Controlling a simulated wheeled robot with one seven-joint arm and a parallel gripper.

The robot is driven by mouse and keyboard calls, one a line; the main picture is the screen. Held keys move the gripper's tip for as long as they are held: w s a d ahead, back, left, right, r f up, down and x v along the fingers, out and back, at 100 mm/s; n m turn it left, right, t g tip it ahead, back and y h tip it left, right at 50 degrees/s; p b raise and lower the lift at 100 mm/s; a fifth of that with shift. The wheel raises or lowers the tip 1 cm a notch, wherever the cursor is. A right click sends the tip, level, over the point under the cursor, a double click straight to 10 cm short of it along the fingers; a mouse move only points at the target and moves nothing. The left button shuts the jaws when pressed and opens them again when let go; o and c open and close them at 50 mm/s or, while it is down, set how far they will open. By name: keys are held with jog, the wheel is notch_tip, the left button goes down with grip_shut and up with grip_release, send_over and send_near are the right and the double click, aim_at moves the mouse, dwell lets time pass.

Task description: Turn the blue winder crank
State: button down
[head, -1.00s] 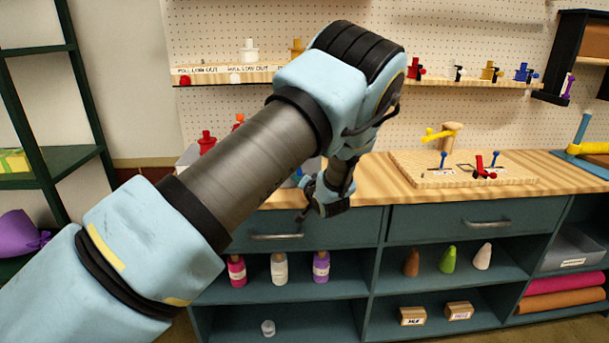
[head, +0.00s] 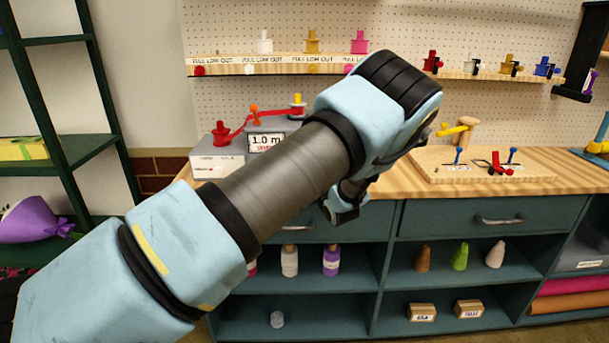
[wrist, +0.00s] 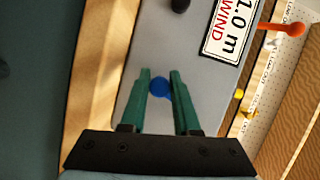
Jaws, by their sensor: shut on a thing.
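The winder is a grey box (head: 215,165) on the left end of the bench, with a "1.0 m WIND" label; the label (wrist: 225,25) also shows in the wrist view. The blue crank knob (wrist: 160,88) is a round blue end against the grey box face. My gripper (wrist: 160,80) has its two green fingers on either side of this knob, shut on it. In the head view my arm covers part of the winder, and the crank and my fingertips cannot be made out there.
A red spool (head: 222,134), an orange post (head: 254,113) and a yellow-topped spool (head: 297,105) stand by the winder, with red ribbon strung between. A pegboard shelf (head: 285,68) is behind. A wooden fixture board (head: 480,170) lies right on the bench.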

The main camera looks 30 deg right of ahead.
jog(key=shift+w+d+r, duration=0.1)
jog(key=shift+d+r, duration=0.2)
jog(key=shift+r, duration=0.1)
jog(key=c, duration=0.9)
grip_release()
jog(key=shift+f, duration=0.1)
jog(key=shift+o, duration=1.1)
jog(key=shift+a+f, duration=0.1)
jog(key=shift+f, duration=0.1)
jog(key=shift+s+b, duration=0.3)
jog(key=shift+s, duration=0.25)
jog(key=s+b, duration=0.3)
jog(key=s, duration=0.6)
jog(key=shift+s+a+r, duration=0.3)
jog(key=shift+s+r, duration=0.1)
